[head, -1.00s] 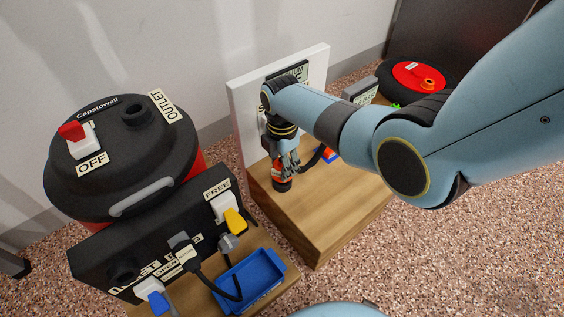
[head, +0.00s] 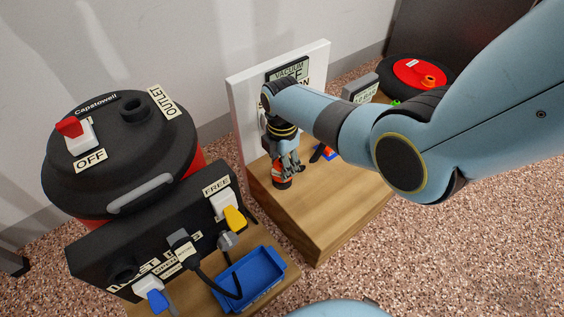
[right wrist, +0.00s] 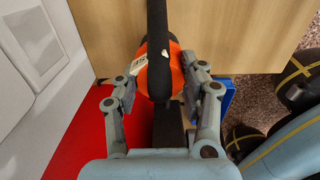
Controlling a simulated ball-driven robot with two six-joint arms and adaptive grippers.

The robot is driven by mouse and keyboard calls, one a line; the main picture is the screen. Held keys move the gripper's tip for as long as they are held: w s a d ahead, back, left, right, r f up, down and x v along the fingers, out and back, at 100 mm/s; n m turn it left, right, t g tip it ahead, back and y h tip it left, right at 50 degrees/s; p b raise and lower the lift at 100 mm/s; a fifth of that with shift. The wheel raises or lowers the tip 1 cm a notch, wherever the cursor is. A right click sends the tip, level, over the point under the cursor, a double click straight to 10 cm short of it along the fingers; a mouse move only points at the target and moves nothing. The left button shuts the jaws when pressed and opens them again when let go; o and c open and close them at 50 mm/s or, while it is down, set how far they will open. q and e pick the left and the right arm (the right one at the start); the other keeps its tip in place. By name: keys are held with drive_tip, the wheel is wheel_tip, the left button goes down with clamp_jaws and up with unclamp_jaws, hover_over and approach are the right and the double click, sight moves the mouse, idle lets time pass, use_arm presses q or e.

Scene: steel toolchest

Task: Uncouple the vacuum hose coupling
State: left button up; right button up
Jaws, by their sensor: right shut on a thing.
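The orange coupling (head: 281,183) shows just below my right gripper (head: 287,168) in the head view, at the white panel's foot above the wooden block. In the right wrist view the orange coupling (right wrist: 176,60) carries a pale label, and a black hose (right wrist: 157,25) runs across it. My right gripper (right wrist: 160,92) is shut on the coupling, one finger on each side. Whether the coupling's halves are joined or apart is hidden. My left gripper is out of view.
The white panel (head: 240,105) with a VACUUM sign (head: 287,70) stands behind the wooden block (head: 330,205). A black-and-red vacuum drum (head: 75,185) stands left, with a black switch box (head: 150,235) and blue tray (head: 250,280) before it. A red-topped reel (head: 418,75) lies back right.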

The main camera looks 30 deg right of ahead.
drive_tip(key=shift+f+b, duration=0.5)
drive_tip(key=shift+f, duration=0.4)
drive_tip(key=o, duration=1.4)
wheel_tip(320, 180, up, 12)
drive_tip(key=shift+r, duration=0.1)
